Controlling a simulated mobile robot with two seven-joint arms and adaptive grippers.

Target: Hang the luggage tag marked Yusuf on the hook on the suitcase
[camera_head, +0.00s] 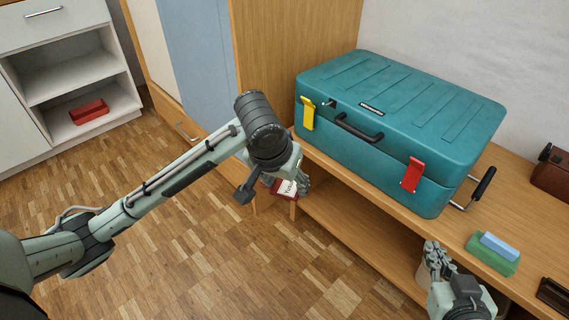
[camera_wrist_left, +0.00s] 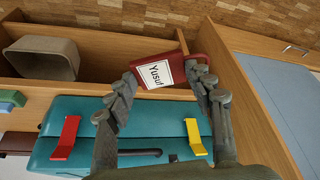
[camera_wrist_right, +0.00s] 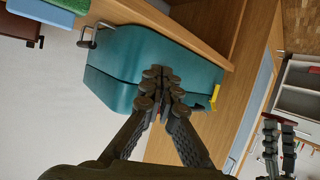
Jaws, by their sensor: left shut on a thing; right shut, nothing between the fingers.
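The red luggage tag marked Yusuf (camera_wrist_left: 158,72) is between the fingers of my left gripper (camera_wrist_left: 166,88). Its white name label faces the left wrist camera. In the head view the tag (camera_head: 285,190) hangs in front of the bench, left of the suitcase and apart from it, partly hidden by my gripper. The teal suitcase (camera_head: 420,110) lies on the bench with a yellow piece (camera_head: 308,114) and a red piece (camera_head: 412,175) on its front. My right gripper (camera_wrist_right: 159,86) is shut and empty, near the bench front at lower right.
The wooden bench (camera_head: 340,173) has an open shelf below; a grey-brown bin (camera_wrist_left: 45,58) shows there. Green and blue blocks (camera_head: 493,252) lie right of the suitcase. A brown box (camera_head: 553,174) stands at far right. A cabinet (camera_head: 290,50) stands behind my left arm.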

